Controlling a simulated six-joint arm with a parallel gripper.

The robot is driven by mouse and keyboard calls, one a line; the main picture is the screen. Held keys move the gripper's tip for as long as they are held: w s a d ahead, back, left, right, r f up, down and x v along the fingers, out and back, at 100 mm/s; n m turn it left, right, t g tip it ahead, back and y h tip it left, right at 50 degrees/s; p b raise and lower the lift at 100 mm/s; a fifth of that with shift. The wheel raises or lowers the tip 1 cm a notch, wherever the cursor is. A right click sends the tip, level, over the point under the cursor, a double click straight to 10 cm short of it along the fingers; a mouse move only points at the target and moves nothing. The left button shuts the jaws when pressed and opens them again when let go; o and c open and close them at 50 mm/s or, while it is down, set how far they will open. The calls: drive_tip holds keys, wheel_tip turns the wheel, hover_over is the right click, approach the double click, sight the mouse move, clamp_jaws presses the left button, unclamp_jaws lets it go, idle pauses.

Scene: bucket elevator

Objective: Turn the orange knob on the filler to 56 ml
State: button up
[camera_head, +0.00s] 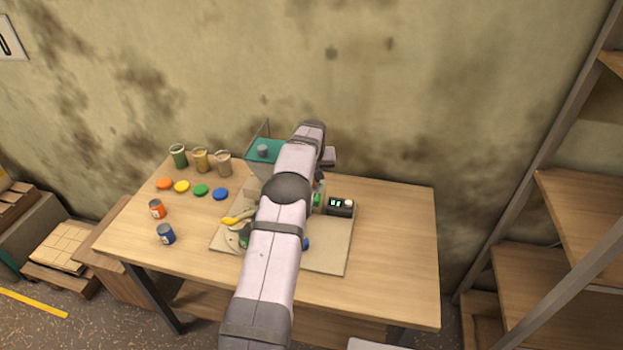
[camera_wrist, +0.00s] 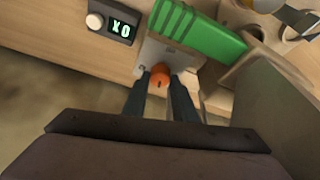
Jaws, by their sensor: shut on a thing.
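The orange knob (camera_wrist: 161,77) is in the middle of the wrist view, with a small dark mark on its face. It sits on a grey plate (camera_wrist: 156,52) of the filler. My gripper (camera_wrist: 160,84) has its two dark fingers on either side of the knob and is shut on it. A small dark display box (camera_wrist: 113,22) with green characters and a white dial is at the upper left of the wrist view. The display box also shows in the head view (camera_head: 340,206). In the head view my arm hides the knob and most of the filler.
A green ribbed block (camera_wrist: 195,31) is close beside the knob. On the table (camera_head: 398,245) are several jars, coloured lids, an orange can (camera_head: 157,209) and a blue can (camera_head: 166,234). A teal-topped stand (camera_head: 262,157) is at the back. The table's right side is clear.

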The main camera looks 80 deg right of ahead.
idle(0.3)
drive_tip(key=o, duration=1)
drive_tip(key=shift+o, duration=0.2)
drive_tip(key=b+v, duration=0.2)
drive_tip(key=v, duration=0.5)
drive_tip(key=shift+r+b, duration=0.15)
drive_tip(key=shift+b, duration=0.25)
drive_tip(key=shift+a, duration=0.1)
